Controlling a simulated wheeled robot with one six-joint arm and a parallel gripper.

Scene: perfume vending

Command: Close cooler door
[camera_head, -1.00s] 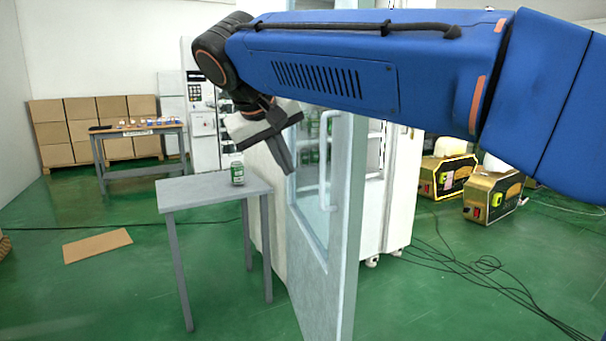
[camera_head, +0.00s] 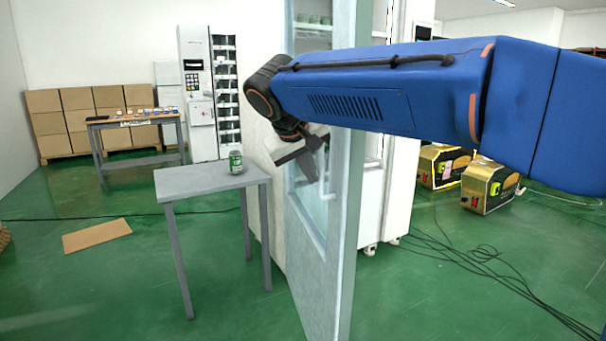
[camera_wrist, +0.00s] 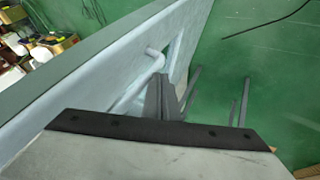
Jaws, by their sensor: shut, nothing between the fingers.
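The cooler door (camera_head: 338,270) stands wide open, its edge facing me in the head view. It also fills the left part of the wrist view (camera_wrist: 85,75). The white cooler (camera_head: 402,190) is behind it. My gripper (camera_head: 312,172) is shut and empty, on the door's left side, in front of the glass and handle area. In the wrist view my gripper (camera_wrist: 163,95) is close beside the door handle (camera_wrist: 135,90). I cannot tell whether the fingers touch the handle or door. My arm hides part of the door and cooler.
A grey table (camera_head: 205,183) with a green can (camera_head: 236,160) stands left of the door. A vending machine (camera_head: 210,95), a workbench (camera_head: 135,119) and stacked boxes (camera_head: 70,125) are behind. Gold machines (camera_head: 488,186) and floor cables (camera_head: 480,262) lie right.

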